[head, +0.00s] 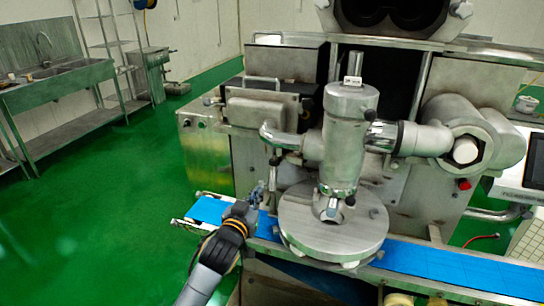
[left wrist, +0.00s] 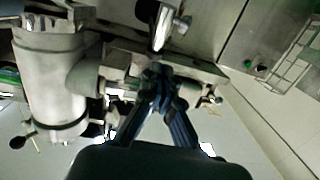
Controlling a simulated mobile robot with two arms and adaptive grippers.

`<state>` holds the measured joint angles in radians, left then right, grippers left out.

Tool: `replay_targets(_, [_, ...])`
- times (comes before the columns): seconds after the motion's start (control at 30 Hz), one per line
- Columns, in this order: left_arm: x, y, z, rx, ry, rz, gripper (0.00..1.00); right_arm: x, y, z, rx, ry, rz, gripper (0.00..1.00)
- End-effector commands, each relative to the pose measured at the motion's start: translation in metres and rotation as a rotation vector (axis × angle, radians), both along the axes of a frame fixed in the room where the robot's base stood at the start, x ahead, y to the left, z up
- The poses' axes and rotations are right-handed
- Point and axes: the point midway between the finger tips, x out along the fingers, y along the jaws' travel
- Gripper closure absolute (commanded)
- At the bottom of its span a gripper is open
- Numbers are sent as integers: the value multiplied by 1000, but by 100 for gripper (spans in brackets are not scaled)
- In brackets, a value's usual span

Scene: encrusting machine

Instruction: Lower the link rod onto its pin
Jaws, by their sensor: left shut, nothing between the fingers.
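My left gripper (head: 257,191) is at the left part of the machine, just above the blue belt. Its dark fingers are closed together with nothing between them; they also show in the left wrist view (left wrist: 160,82). A thin upright rod (head: 273,172), which looks like the link rod, hangs just right of the fingertips below the bent pipe. In the left wrist view a shiny metal rod end (left wrist: 162,25) shows beyond the fingertips. I cannot tell whether the fingers touch it. I cannot make out the pin or whether the rod sits on it. My right gripper is not in view.
The steel cylinder (head: 348,135) stands over a round disc (head: 333,222), close right of my left gripper. The blue conveyor belt (head: 440,266) runs beneath. Open green floor (head: 90,235) lies left, with a sink bench (head: 55,88) behind.

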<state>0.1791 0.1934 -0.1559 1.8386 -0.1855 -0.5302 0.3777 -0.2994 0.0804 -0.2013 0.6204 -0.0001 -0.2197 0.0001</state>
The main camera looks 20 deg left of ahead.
Motion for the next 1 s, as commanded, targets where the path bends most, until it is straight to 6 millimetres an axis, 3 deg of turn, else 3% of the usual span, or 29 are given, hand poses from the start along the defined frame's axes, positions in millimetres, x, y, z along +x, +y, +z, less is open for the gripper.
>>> replay_targets(0.1, [20,0,28,-7,-92,-16,100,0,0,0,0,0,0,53])
replay_targets(0.2, [26,-1,38,-11,-126,-24,100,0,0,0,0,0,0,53])
replay_targets(0.67, [32,-1,42,-11,-134,-26,100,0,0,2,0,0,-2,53])
replay_targets(1.0, [85,-3,46,-12,-132,-25,100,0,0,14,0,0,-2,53])
